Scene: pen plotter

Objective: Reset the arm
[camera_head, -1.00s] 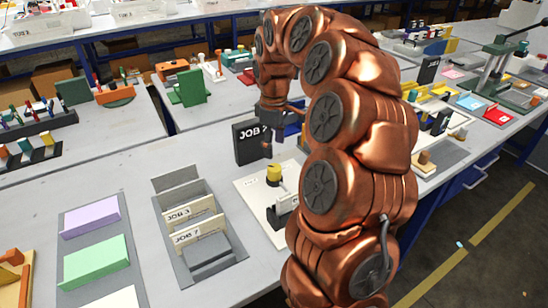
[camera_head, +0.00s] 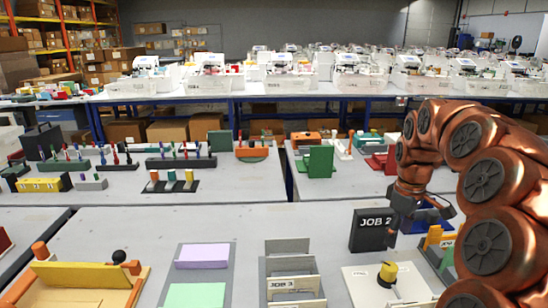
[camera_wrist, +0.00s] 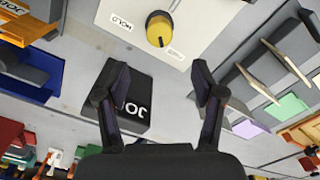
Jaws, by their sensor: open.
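My gripper (camera_wrist: 162,80) is open in the wrist view, with its two dark fingers apart and nothing held between them. In the head view my copper arm is bent at the right, and its end hangs close to a dark block marked JOB 2 (camera_head: 370,231). The fingers are hard to make out there. The same dark block (camera_wrist: 137,103) shows beyond the left finger in the wrist view. A yellow knob (camera_wrist: 160,28) on a pale plate lies farther off; it also shows in the head view (camera_head: 387,273).
A grey rack with JOB cards (camera_head: 290,284) stands left of the knob plate. A tray with purple (camera_head: 203,256) and green blocks lies farther left, beside a yellow and orange fixture (camera_head: 85,275). More benches with fixtures stand behind. The table between is bare.

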